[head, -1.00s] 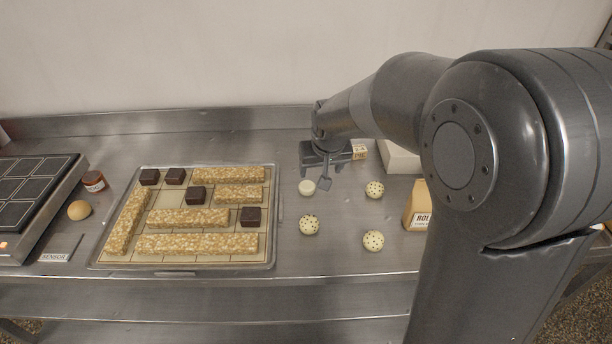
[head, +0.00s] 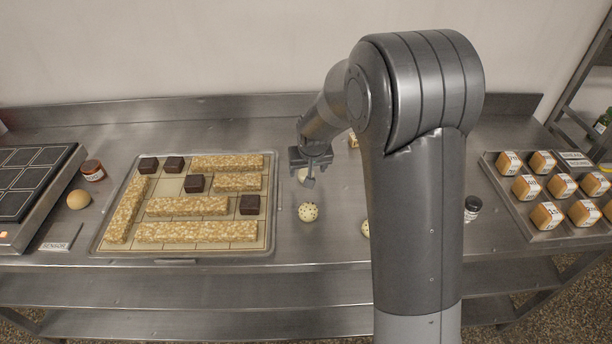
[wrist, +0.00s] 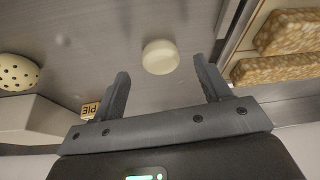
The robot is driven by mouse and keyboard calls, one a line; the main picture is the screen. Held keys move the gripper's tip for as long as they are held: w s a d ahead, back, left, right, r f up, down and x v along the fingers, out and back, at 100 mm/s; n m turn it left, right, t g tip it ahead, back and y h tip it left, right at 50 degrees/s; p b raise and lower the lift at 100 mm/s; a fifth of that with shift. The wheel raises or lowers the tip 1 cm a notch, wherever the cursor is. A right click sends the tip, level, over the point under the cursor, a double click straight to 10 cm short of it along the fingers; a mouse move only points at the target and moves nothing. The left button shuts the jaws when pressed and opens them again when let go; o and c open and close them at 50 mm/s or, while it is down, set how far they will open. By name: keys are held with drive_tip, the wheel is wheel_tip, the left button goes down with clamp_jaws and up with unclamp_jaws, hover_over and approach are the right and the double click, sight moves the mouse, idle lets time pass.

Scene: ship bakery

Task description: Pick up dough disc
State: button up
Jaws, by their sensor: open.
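The dough disc (wrist: 160,57), plain, pale cream and round, lies on the steel counter. In the wrist view it is just beyond and between the fingertips of my gripper (wrist: 161,70), which is open and empty. In the head view the disc (head: 302,175) is partly hidden by my gripper (head: 306,174), which is over it. I cannot tell the exact height of the fingers above the counter.
A speckled ball (head: 308,212) lies in front of the disc; another (head: 365,229) is half hidden by my arm. A tray (head: 270,225) of oat bars and dark cubes is at left. A PIE-labelled block (wrist: 90,111) is nearby. A tray of boxes (head: 490,165) stands right.

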sight(306, 173)
drive_tip(key=shift+x, duration=1.8)
drive_tip(key=shift+w+r, duration=0.1)
drive_tip(key=shift+w, duration=0.1)
drive_tip(key=shift+c, duration=0.2)
drive_tip(key=c, duration=1)
drive_tip(key=shift+c, duration=0.2)
